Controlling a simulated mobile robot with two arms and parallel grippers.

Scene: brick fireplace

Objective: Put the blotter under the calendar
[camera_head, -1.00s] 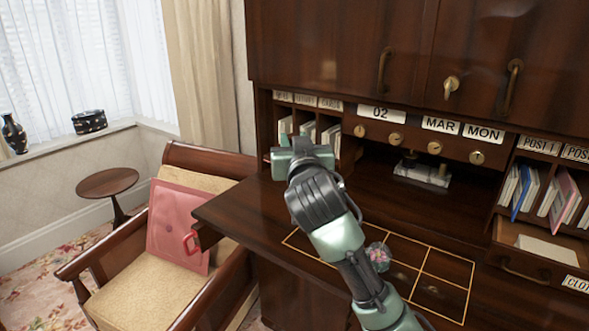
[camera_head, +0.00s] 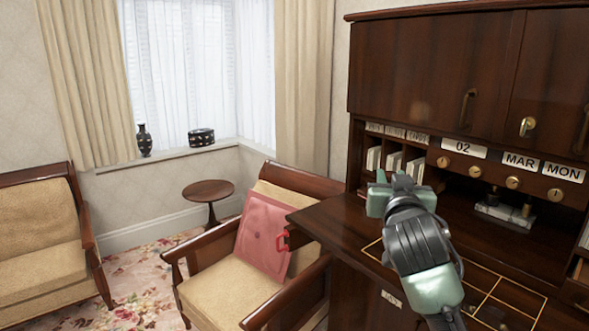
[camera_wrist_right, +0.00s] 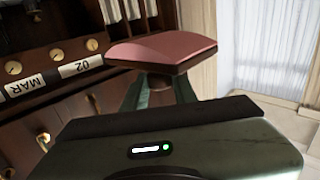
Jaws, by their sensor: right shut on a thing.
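The calendar shows in the head view as the white plates "02" (camera_head: 463,149), "MAR" (camera_head: 521,162) and "MON" (camera_head: 563,172), with brass knobs below them, on the desk's upper front. My right gripper (camera_head: 398,184) is in front of the pigeonholes, left of and lower than the calendar. In the right wrist view it is shut on a blotter (camera_wrist_right: 165,48) with a pinkish-red padded face and a dark wooden edge. The blotter is hidden behind the gripper in the head view. "02" and "MAR" also show at the left of the wrist view. My left gripper is not in view.
An inkstand (camera_head: 503,213) stands in the recess below the calendar. The desktop has gold outlined areas, partly hidden by my right arm. A small round table (camera_head: 208,190) stands behind.

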